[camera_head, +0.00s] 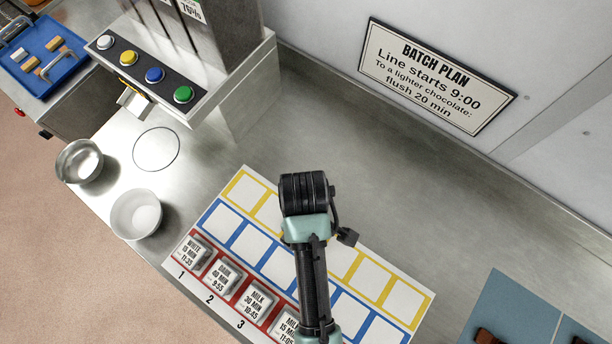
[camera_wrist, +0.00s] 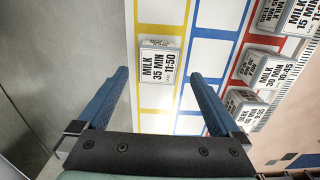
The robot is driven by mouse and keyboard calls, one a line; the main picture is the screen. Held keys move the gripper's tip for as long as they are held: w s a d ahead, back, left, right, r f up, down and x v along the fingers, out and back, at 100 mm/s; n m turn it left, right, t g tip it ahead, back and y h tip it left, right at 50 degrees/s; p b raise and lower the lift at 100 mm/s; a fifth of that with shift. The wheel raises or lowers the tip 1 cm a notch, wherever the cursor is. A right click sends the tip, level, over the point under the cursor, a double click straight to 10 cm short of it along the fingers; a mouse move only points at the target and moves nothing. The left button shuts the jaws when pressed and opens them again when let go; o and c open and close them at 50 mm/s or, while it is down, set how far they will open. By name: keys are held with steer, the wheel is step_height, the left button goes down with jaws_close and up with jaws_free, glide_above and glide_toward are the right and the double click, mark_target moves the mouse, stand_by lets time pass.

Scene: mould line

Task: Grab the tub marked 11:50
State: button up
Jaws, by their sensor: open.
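The tub marked 11:50 (camera_wrist: 160,62) is a small white tub labelled "MILK 35 MIN 11:50" in the wrist view. It stands upright on a yellow-outlined square of the board. My gripper (camera_wrist: 162,95) is open, with its blue fingers apart on either side below the tub in the picture. The tub lies ahead of and roughly between the finger lines, and nothing is held. In the head view my arm (camera_head: 312,270) covers the middle of the board, and the 11:50 tub is hidden there.
The board (camera_head: 225,220) has yellow, blue and red rows. The counter behind the board is clear.

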steer(key=shift+w+d+f+p, duration=0.1)
steer(key=shift+f+p, duration=0.5)
steer(key=shift+f, duration=2.15)
steer(key=c, duration=1.4)
step_height(320, 180, up, 17)
steer(key=p, duration=0.7)
steer(key=shift+p, duration=0.35)
steer(key=shift+c, duration=0.2)
